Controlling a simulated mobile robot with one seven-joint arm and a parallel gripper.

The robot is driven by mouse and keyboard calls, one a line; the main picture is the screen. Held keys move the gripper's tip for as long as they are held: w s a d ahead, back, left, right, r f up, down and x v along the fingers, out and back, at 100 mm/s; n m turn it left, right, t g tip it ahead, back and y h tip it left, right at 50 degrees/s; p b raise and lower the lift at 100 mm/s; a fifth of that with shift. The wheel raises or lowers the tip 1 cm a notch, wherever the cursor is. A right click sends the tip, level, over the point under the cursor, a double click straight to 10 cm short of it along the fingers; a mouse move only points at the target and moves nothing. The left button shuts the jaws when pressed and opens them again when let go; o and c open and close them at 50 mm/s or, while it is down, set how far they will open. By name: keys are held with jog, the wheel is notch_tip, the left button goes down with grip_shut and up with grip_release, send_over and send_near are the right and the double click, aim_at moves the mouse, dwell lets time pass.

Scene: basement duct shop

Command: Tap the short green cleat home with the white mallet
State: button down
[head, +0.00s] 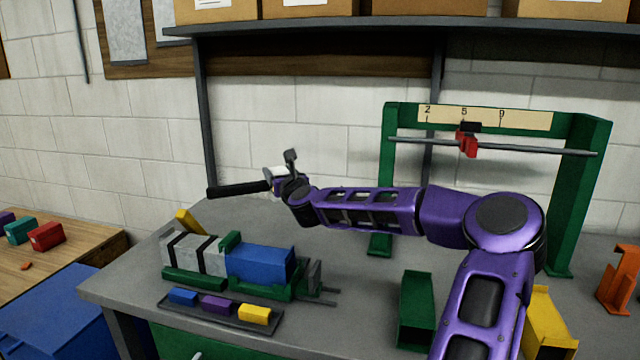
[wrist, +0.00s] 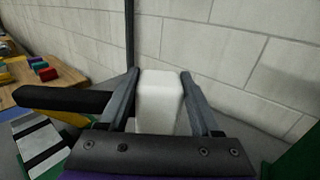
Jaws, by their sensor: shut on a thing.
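My gripper (head: 283,181) is raised above the back of the grey bench and shut on the white mallet. In the wrist view, the mallet's white head (wrist: 160,98) sits between the two fingers, and its black handle (wrist: 62,99) points left. The handle also shows in the head view (head: 238,190). A short green piece (head: 231,241), which looks like the green cleat, stands at the joint between a grey duct with black bands (head: 193,254) and a blue block (head: 262,262). The mallet is apart from it, above and behind. How deep the piece sits cannot be told.
A green clamp base (head: 195,281) holds the duct, with a yellow piece (head: 187,222) behind. A dark tray (head: 197,307) holds blue, purple and yellow pieces. A green frame (head: 389,170) with a scale stands right. Green (head: 416,308), yellow (head: 550,325) and orange (head: 618,280) parts stand at front right.

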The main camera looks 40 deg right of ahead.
jog(key=a+r+n+y, duration=0.2)
jog(key=a+n+y, duration=0.4)
jog(key=a, duration=0.9)
jog(key=m+y+b, duration=0.1)
jog(key=b, duration=0.3)
send_over(231, 238)
notch_tip(231, 238, down, 5)
jog(key=shift+w+f, duration=0.1)
notch_tip(231, 238, down, 3)
jog(key=shift+r+b, duration=0.2)
jog(key=shift+b, duration=0.6)
jog(key=shift+f, duration=0.4)
jog(key=shift+r+p, duration=1.3)
jog(key=shift+r, duration=0.1)
